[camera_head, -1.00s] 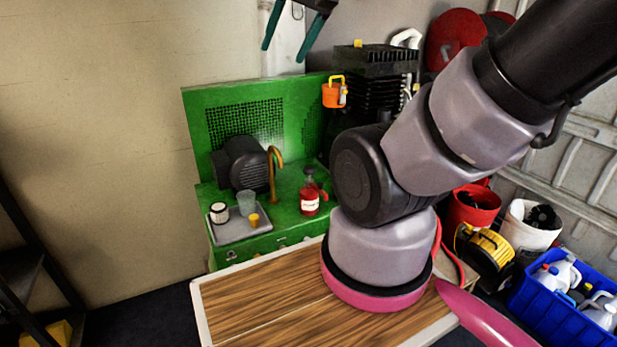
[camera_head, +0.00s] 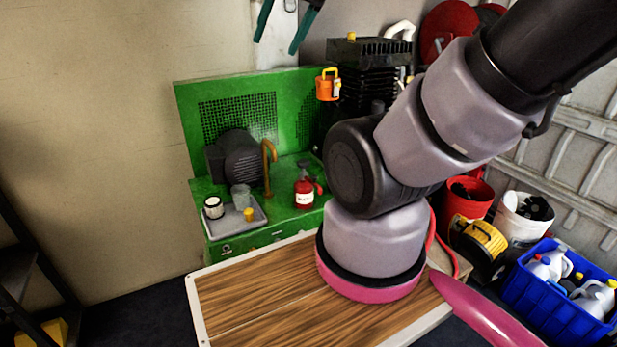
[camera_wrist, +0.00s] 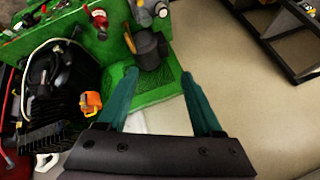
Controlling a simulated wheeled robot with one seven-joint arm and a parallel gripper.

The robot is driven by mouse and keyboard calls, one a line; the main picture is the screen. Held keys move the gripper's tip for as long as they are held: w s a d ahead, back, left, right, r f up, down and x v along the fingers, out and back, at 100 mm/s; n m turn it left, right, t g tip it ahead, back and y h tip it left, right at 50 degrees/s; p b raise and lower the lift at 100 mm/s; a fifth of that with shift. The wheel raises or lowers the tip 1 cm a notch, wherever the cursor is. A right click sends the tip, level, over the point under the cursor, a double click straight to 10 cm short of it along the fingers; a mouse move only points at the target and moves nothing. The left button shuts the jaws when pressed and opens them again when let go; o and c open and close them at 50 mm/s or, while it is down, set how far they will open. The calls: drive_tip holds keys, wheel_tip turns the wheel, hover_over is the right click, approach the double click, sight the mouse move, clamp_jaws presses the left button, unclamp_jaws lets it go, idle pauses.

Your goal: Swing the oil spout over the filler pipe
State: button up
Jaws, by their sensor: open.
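A brown, hooked spout pipe (camera_head: 267,168) stands upright on the green machine bench (camera_head: 282,204), its bend at the top. It also shows, small, in the wrist view (camera_wrist: 129,42). I cannot make out which part is the filler pipe. My gripper (camera_head: 276,46), with teal fingers, is high above the bench at the top edge of the head view. In the wrist view my gripper (camera_wrist: 159,74) is open with nothing between its fingers, well apart from the spout.
A dark motor (camera_head: 240,158) stands beside the spout. A grey tray (camera_head: 232,225) holds small cups, and a red oil can (camera_head: 304,192) stands to the right. An orange pot (camera_head: 328,86) hangs near the black finned compressor (camera_head: 365,80). A wooden tabletop (camera_head: 250,292) lies in front.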

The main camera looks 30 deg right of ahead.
drive_tip(key=shift+c, duration=0.9)
drive_tip(key=m+g+y, duration=0.2)
drive_tip(key=m+y, duration=0.9)
drive_tip(key=m, duration=0.4)
hover_over(314, 176)
drive_tip(key=s+d, duration=0.3)
drive_tip(key=s, duration=0.2)
wheel_tip(314, 176, down, 31)
drive_tip(key=s+d+f+m+t, duration=0.2)
drive_tip(key=d+f+m+t, duration=0.3)
drive_tip(key=f+m+t, duration=0.45)
drive_tip(key=shift+n+g, duration=0.85)
drive_tip(key=shift+g, duration=0.1)
drive_tip(key=x, duration=0.3)
drive_tip(key=f+x, duration=0.1)
drive_tip(key=x, duration=0.6)
drive_tip(key=shift+a+f, duration=0.25)
drive_tip(key=shift+a, duration=0.1)
clamp_jaws()
